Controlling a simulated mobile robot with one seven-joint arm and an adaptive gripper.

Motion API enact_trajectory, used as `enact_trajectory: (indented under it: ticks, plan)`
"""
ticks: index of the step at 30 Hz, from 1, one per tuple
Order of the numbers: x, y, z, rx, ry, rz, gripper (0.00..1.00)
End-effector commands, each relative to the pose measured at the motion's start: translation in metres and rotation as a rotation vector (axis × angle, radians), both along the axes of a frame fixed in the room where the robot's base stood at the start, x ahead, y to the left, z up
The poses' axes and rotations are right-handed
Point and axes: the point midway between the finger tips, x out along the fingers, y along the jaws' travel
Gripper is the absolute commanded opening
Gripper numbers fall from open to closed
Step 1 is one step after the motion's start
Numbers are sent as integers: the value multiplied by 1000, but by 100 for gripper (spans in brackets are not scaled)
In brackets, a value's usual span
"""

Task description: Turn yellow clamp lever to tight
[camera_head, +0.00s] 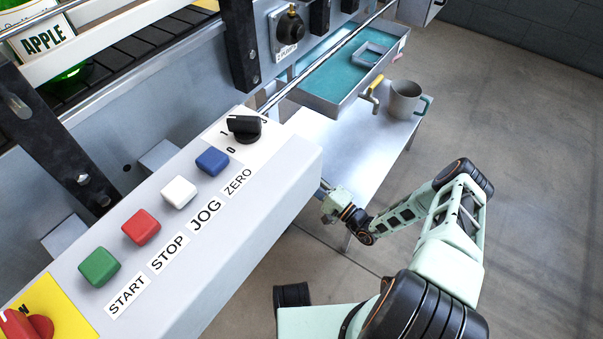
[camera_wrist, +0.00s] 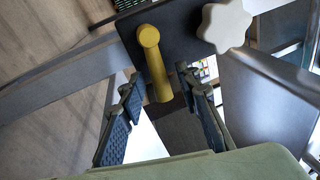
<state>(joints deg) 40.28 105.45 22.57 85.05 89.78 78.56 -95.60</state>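The yellow clamp lever (camera_wrist: 156,66) shows in the wrist view, its round pivot end on a dark plate (camera_wrist: 185,35) and its arm pointing down toward my gripper. My gripper (camera_wrist: 160,82) is open, with one finger on each side of the lever's free end. I see gaps on both sides, and cannot judge the depth between lever and fingertips. In the head view, my gripper (camera_head: 325,191) is partly hidden behind the control box, and I cannot make out this lever beside it.
A white star knob (camera_wrist: 224,26) sits right of the lever on the plate. In the head view, the control box (camera_head: 285,185) stands close to my gripper. A metal side table (camera_head: 345,150) bears a grey mug (camera_head: 403,99) and a yellow-handled item (camera_head: 371,94). Floor at right is clear.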

Motion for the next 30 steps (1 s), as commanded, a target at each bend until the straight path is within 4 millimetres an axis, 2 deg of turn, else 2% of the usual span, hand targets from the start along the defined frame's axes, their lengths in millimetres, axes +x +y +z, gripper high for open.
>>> enact_trajectory:
  ticks: [7,11,22,30]
  plan:
    - [-1,0,0,1,1,1,31]
    - [-7,-8,-2,0,2,-1,31]
    - [-58,-61,-16,0,2,-4,31]
    - [-80,-83,-22,0,0,-1,31]
